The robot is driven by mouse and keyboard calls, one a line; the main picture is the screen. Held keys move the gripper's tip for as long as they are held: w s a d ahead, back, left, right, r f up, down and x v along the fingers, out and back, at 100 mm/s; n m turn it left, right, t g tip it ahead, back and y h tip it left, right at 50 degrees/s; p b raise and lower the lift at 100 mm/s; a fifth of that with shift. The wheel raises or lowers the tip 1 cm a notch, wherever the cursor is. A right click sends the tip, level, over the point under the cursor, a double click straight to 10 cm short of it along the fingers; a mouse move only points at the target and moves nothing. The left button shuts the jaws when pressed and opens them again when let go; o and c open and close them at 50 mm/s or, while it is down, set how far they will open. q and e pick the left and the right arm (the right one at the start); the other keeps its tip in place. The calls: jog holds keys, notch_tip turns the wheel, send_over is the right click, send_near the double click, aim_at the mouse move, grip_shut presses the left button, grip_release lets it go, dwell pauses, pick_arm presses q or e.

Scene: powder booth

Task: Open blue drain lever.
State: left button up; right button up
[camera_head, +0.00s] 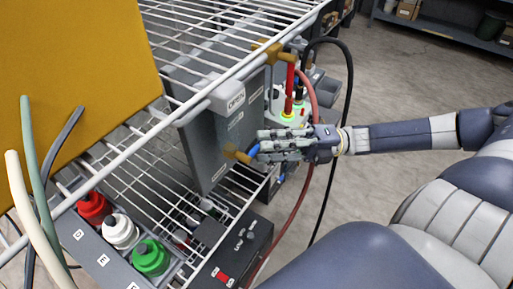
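The blue drain lever (253,151) is a short blue handle on a brass valve (236,153) low on the grey panel's right side. Only a small piece of blue shows between the valve and my fingers. My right gripper (262,147) comes in from the right with its fingertips at the lever, covering the lever's outer end. I cannot tell whether the fingers are closed on it or just around or beside it. My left gripper is not in view.
A grey panel (215,150) with an OPEN label hangs under a white wire rack (120,165). A red handle (290,82) stands above my gripper, near red and black hoses (348,95). Red, white and green bottles (150,256) sit lower left.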

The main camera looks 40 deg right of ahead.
jog(key=shift+x, duration=1.45)
jog(key=shift+d, duration=0.1)
grip_shut()
